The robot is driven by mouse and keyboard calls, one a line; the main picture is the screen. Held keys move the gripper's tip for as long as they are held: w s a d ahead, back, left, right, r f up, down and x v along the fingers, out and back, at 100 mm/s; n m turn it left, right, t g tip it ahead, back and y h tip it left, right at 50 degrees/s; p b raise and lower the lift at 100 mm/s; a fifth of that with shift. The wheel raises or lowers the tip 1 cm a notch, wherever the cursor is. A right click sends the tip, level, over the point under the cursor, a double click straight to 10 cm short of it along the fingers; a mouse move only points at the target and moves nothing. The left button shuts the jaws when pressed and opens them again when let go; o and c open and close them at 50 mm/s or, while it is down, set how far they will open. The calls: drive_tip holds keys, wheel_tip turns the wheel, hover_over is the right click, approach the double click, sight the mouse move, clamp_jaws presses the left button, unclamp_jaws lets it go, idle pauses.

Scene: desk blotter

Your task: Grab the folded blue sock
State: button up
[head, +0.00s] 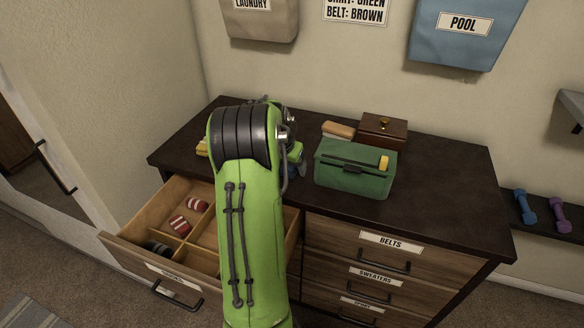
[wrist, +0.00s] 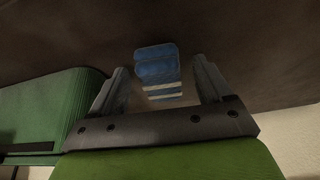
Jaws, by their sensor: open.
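The folded blue sock (wrist: 157,66) has white stripes at its near end. In the wrist view it lies on the dark dresser top, between and slightly beyond the fingertips. My gripper (wrist: 160,72) is open, with one finger to each side of the sock. I cannot tell whether either finger touches it. In the head view my green arm reaches over the dresser and hides the gripper and most of the area around the sock.
A green box (head: 350,172) stands close right of my arm, and its green side (wrist: 50,110) fills the wrist view's left. A brown wooden box (head: 383,131) stands behind. The open drawer (head: 172,205) holds red-and-white and dark socks. The dresser's right top is clear.

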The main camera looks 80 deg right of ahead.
drive_tip(key=shift+c, duration=0.4)
drive_tip(key=c, duration=1)
